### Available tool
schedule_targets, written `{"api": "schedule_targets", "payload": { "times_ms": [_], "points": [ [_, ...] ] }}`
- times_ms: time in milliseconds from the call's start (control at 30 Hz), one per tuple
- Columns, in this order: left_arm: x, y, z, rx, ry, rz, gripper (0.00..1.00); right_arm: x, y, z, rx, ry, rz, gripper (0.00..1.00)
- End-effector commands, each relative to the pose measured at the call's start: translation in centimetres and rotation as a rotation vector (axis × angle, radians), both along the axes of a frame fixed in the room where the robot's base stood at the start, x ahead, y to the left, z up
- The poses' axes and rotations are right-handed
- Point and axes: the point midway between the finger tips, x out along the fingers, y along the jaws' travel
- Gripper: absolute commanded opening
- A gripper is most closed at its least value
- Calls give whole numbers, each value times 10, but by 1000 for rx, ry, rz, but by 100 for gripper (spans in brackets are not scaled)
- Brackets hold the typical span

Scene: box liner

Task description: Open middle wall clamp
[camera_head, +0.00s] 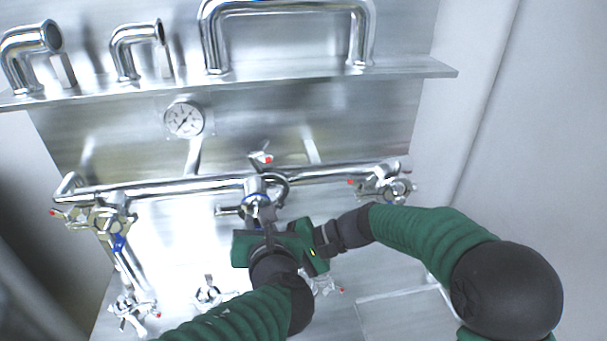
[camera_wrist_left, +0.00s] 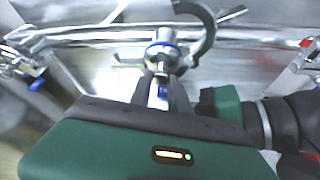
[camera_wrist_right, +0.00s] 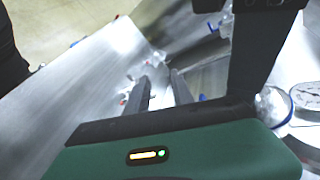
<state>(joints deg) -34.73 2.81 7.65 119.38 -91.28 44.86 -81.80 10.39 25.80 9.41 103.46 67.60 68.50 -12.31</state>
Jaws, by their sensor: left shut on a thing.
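The middle wall clamp (camera_head: 275,183) is at the joint in the middle of the horizontal pipe. Its curved jaw stands out to the right of the blue-ringed joint in the left wrist view (camera_wrist_left: 207,35), so the clamp looks open. A red-tipped handle (camera_head: 262,159) shows just above the pipe. My left gripper (camera_head: 265,215) is just below the joint, shut on a narrow metal piece with a blue mark (camera_wrist_left: 161,96); the fingers partly hide it. My right gripper (camera_wrist_right: 160,80) is beside the left hand, its fingers apart with nothing visible between them.
A left clamp (camera_head: 110,220) and a right clamp (camera_head: 392,187) sit at the pipe's ends. A gauge (camera_head: 184,119) is above the pipe. A shelf (camera_head: 410,70) carries bent tubes. Lower valves stand near the floor panel. My two hands are close together.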

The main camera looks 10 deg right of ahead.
Motion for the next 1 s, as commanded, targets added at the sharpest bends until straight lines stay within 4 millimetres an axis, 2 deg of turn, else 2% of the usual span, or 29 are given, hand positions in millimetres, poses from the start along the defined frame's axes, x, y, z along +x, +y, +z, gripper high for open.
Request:
{"api": "schedule_targets", "payload": {
  "times_ms": [33, 100, 200, 300, 400, 500, 567, 1000],
  "points": [
    [-1, -3, -3, -1, 5, -8, 0, 7, -25, 27, -34, -94, -65, 28],
    [-1, -3, -3, -1, 5, -8, 0, 13, -64, 65, -73, -225, -162, 28],
    [-1, -3, -3, 0, 5, -7, 0, 10, -112, 120, -114, -398, -288, 28],
    [-1, -3, -3, 0, 6, -6, 0, -2, -144, 164, -139, -529, -375, 28],
    [-1, -3, -3, 0, 6, -7, 0, -13, -162, 191, -149, -609, -426, 28],
    [-1, -3, -3, -1, 5, -8, 0, -17, -169, 201, -154, -642, -448, 28],
    [-1, -4, -3, -1, 6, -9, 0, -15, -168, 201, -154, -647, -451, 28],
    [-1, -3, -3, -1, 5, -8, 0, 52, -105, 173, -152, -643, -447, 28]
  ]
}}
